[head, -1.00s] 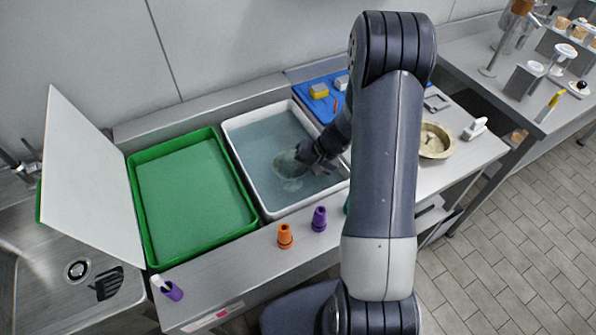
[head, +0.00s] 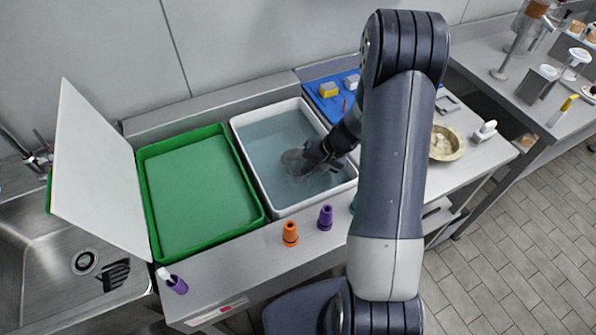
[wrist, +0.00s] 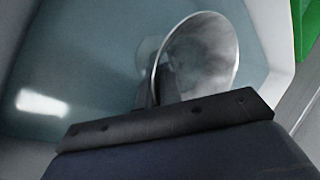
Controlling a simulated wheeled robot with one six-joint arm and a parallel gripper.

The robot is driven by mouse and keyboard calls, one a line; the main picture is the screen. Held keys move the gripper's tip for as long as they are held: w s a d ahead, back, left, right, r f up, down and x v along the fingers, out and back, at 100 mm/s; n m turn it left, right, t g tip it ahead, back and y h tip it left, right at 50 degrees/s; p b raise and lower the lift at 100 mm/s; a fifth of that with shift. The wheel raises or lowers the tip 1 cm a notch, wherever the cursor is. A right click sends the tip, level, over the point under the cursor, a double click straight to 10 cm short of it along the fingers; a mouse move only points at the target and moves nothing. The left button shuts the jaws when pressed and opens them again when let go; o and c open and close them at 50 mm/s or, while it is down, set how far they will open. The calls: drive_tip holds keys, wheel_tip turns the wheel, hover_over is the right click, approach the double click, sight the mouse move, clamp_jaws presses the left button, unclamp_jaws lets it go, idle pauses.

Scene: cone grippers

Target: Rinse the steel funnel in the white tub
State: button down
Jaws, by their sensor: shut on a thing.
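The white tub (head: 236,124) holds water and stands to the right of the green tray. The steel funnel (head: 293,161) is in the tub at the water, partly hidden by my gripper in the head view. In the wrist view the funnel (wrist: 205,58) shows its wide round mouth, tilted, just beyond the gripper's dark edge. My gripper (head: 312,160) reaches into the tub from the right and is shut on the funnel. Its fingertips are mostly hidden in both views.
A green tray (head: 195,195) with a white board (head: 95,170) leaning at its left sits beside the tub. A brass bowl (head: 458,146) is to the right. A sink lies far left.

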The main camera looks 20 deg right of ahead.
wheel_tip(320, 180, up, 14)
drive_tip(key=p, duration=0.8)
drive_tip(key=shift+r, duration=0.15)
idle(0.4)
idle(1.0)
wheel_tip(320, 180, up, 4)
drive_tip(key=shift+p, duration=0.3)
idle(0.6)
